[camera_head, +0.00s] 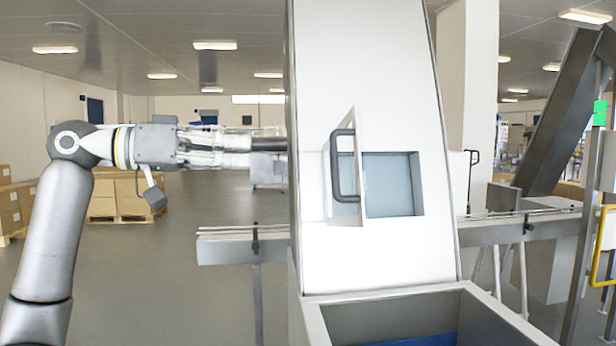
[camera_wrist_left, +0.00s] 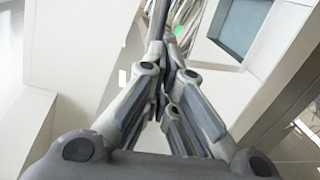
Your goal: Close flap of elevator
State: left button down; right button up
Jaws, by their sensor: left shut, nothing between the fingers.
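The elevator (camera_head: 365,60) is a tall white housing in the middle of the head view. Its flap (camera_head: 352,190) stands open, swung outward at the left side of a square opening (camera_head: 392,185). A dark handle (camera_head: 336,165) is on the flap. My left gripper (camera_head: 270,145) is shut and empty, level with the flap and left of it, at the housing's left edge. I cannot tell whether its tips touch the housing. In the left wrist view its closed fingers (camera_wrist_left: 160,50) point up the picture, with the bluish opening (camera_wrist_left: 240,25) to their right. My right gripper is not in view.
A grey hopper (camera_head: 400,300) with blue inside sits below the opening. A metal conveyor rail (camera_head: 228,247) runs behind the housing. Boxes on pallets (camera_head: 122,197) stand far left. A slanted frame (camera_head: 560,110) rises at right.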

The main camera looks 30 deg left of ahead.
aim_at(335, 179)
pick_arm(q)
jog(key=p+x, duration=0.4)
jog(key=x, duration=1)
jog(key=shift+f, duration=0.1)
